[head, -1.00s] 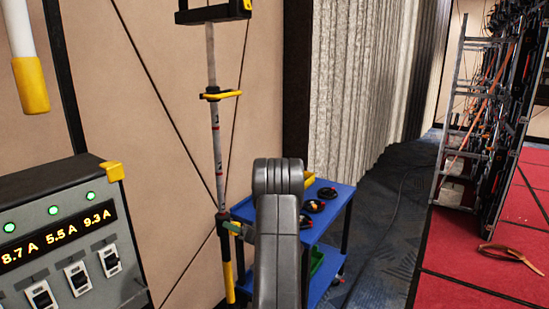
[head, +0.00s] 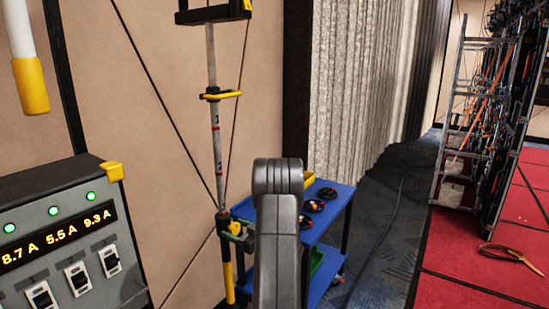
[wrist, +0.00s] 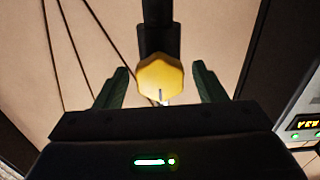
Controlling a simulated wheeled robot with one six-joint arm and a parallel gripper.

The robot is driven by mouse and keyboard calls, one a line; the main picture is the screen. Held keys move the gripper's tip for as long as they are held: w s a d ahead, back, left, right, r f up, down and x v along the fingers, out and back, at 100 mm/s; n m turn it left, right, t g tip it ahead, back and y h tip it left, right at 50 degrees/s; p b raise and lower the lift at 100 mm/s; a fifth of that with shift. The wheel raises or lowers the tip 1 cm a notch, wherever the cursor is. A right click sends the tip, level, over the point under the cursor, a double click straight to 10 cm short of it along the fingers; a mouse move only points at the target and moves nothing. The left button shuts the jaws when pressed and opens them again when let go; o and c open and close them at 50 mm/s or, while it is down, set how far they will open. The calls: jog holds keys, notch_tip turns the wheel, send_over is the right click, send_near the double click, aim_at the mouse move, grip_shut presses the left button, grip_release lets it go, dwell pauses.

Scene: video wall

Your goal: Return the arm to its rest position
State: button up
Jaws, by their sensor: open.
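My gripper (wrist: 160,70) is open in the wrist view, with its two dark green fingers spread. A yellow knob (wrist: 161,77) on a dark post shows between and beyond the fingers, and they do not appear to touch it. In the head view my arm (head: 278,230) rises in the lower middle, in front of the blue cart. My gripper there is mostly hidden behind the arm, close to the yellow fitting (head: 235,228) low on the upright pole (head: 215,150).
The pole also carries a yellow handle (head: 222,95). A panel with switches and lit readings (head: 60,240) stands at left. A blue cart (head: 335,195) holds small dark items behind my arm. A metal rack (head: 455,120) and red floor (head: 460,240) lie at right.

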jog(key=shift+n+p, duration=0.4)
jog(key=shift+n, duration=0.7)
jog(key=shift+d, duration=0.1)
